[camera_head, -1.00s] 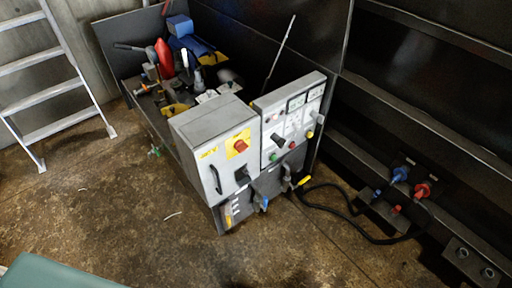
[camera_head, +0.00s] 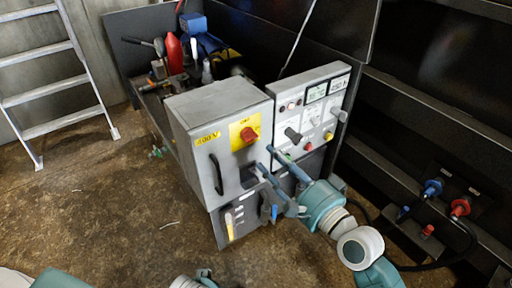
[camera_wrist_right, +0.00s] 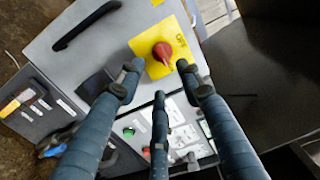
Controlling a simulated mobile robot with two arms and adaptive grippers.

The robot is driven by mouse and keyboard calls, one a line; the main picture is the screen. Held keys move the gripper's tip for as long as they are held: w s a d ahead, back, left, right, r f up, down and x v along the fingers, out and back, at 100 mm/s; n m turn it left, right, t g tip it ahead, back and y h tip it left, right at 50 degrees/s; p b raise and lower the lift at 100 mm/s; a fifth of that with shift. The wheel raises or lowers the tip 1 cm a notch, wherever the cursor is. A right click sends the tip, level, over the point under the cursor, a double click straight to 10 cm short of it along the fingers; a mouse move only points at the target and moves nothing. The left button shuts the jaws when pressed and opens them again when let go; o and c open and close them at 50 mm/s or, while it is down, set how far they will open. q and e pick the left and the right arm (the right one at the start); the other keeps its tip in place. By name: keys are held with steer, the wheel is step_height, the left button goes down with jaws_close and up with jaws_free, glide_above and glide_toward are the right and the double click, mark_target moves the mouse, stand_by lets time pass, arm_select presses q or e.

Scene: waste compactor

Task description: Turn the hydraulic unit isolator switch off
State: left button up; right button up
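The isolator switch is a red rotary knob (camera_head: 248,135) on a yellow plate, on the front of a grey cabinet (camera_head: 218,108) marked 400 V. In the right wrist view the knob (camera_wrist_right: 163,52) shows just beyond and between the fingertips. My right gripper (camera_head: 266,157) is open and empty in front of the cabinet, its fingers pointing at the switch from the lower right. In the wrist view the gripper (camera_wrist_right: 160,82) has its fingers spread, apart from the knob. Part of my left arm, perhaps its gripper (camera_head: 204,275), shows at the bottom edge, mostly cut off.
A control panel (camera_head: 308,115) with buttons, a black knob and displays adjoins the cabinet on the right. A black handle (camera_head: 216,174) sticks out from the cabinet front. A red bottle (camera_head: 174,53) and tools stand behind. A ladder (camera_head: 60,80) leans at left. The left floor is clear.

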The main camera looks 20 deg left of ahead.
mark_target(249, 136)
arm_select(q)
steer(key=r+b, duration=0.1)
steer(key=r, duration=0.2)
steer(key=shift+w+r, duration=0.2)
arm_select(e)
steer(key=x, duration=0.8)
steer(key=shift+w, duration=0.15)
steer(key=shift+f, duration=0.1)
jaws_close()
